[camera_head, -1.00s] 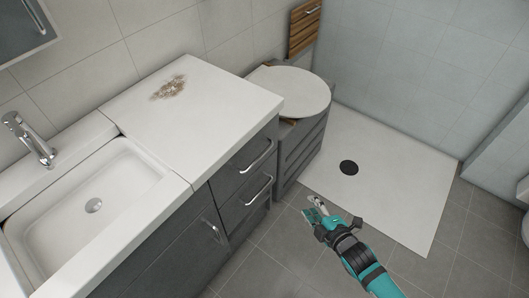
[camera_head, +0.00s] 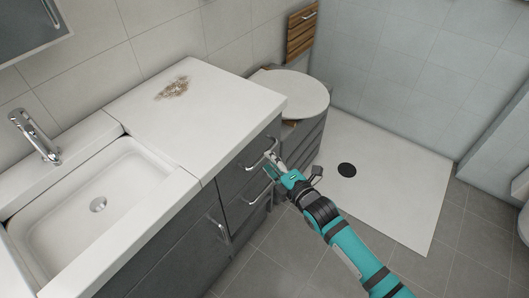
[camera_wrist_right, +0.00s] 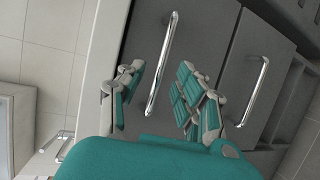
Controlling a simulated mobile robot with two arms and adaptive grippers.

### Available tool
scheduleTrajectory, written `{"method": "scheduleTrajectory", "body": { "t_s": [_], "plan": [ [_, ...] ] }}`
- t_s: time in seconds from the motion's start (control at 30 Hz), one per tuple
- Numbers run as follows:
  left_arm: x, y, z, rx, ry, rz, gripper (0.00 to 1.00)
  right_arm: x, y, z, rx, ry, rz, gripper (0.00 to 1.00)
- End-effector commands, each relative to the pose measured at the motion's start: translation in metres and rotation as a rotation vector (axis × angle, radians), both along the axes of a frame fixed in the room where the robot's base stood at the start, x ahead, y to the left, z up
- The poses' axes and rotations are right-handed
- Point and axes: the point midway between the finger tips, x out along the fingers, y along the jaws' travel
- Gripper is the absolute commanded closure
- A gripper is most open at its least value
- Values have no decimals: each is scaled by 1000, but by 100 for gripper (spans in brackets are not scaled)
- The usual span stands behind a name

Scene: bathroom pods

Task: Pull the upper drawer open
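The upper drawer (camera_head: 239,163) is a dark grey front just under the white countertop, and it looks shut. Its chrome bar handle (camera_head: 258,152) also shows in the right wrist view (camera_wrist_right: 162,65). My right gripper (camera_head: 274,166) is at this handle, in front of the drawer. In the right wrist view its two teal fingers (camera_wrist_right: 160,98) stand apart, one on each side of the handle bar. No contact with the bar can be made out. My left gripper is in neither view.
The lower drawer (camera_head: 237,210) with its own chrome handle (camera_head: 260,193) lies just below. The white countertop (camera_head: 225,90) with a brown stain overhangs the drawers. A grey unit with a round white top (camera_head: 297,92) stands close on the right. The tiled floor (camera_head: 290,262) in front is clear.

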Motion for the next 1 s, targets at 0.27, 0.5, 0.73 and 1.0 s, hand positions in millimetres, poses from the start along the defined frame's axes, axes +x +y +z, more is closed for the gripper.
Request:
{"method": "scheduleTrajectory", "body": {
  "t_s": [0.27,0.5,0.73,1.0],
  "plan": [
    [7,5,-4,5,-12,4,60,33,20,-7,2,1,0,66],
    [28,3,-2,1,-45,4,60,38,23,-8,0,1,0,66],
    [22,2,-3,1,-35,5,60,38,23,-8,0,1,0,76],
    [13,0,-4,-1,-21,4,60,38,23,-8,1,1,0,100]
  ]
}}
